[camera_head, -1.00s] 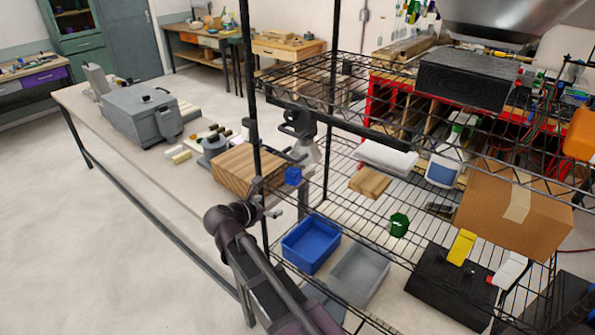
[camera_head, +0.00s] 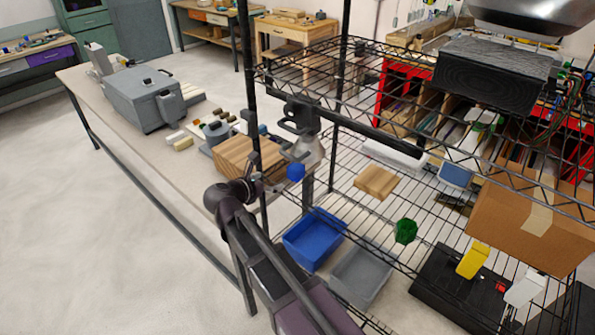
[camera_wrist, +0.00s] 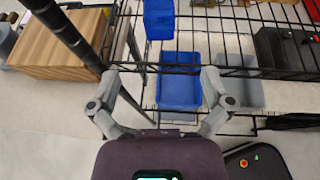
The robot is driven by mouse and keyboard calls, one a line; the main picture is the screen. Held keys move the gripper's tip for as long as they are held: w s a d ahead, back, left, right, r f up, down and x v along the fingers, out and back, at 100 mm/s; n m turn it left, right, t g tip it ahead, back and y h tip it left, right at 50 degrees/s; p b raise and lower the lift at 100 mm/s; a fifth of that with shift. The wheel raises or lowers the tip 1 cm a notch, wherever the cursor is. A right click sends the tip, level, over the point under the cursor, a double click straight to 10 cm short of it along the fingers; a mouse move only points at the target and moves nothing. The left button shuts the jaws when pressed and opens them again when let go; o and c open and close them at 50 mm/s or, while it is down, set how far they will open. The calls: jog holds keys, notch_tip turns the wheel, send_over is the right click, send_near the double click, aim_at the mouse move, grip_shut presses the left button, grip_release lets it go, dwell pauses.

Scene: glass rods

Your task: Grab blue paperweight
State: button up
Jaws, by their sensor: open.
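The blue paperweight (camera_head: 296,172) is a small blue piece in the head view, at the front left of the wire rack, just right of my gripper (camera_head: 270,182). In the wrist view a blue block (camera_wrist: 158,18), which looks like the same paperweight, is at the top centre, ahead of the fingertips. In the wrist view my gripper (camera_wrist: 159,77) has its two grey fingers spread wide, with nothing held between them. The paperweight is apart from the fingers. What it rests on is not clear.
A black rack post (camera_wrist: 70,35) and a wooden block (camera_wrist: 60,45) are close on the left. A blue bin (camera_head: 314,240) and a grey bin (camera_head: 362,275) sit lower on the rack. A green piece (camera_head: 405,231) and a cardboard box (camera_head: 530,220) are farther right.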

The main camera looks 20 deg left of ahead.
aim_at(291, 174)
jog(key=shift+w, duration=0.1)
jog(key=b+x, duration=0.3)
jog(key=x, duration=0.4)
jog(key=shift+w+f, duration=0.25)
jog(key=shift+f, duration=0.05)
jog(key=shift+w+d+f, duration=0.1)
jog(key=shift+w+d, duration=0.15)
jog(key=shift+w, duration=0.15)
jog(key=b+x, duration=0.1)
jog(key=x, duration=0.1)
jog(key=b+x, duration=0.1)
jog(key=x, duration=0.1)
jog(key=shift+a+f, duration=0.15)
jog(key=shift+f, duration=0.2)
jog(key=shift+w+d+f+b, duration=0.1)
jog(key=shift+w+d+b, duration=0.2)
jog(key=shift+w, duration=0.2)
jog(key=shift+a, duration=0.1)
jog(key=c, duration=1.3)
jog(key=shift+s, duration=0.1)
jog(key=shift+c, duration=0.2)
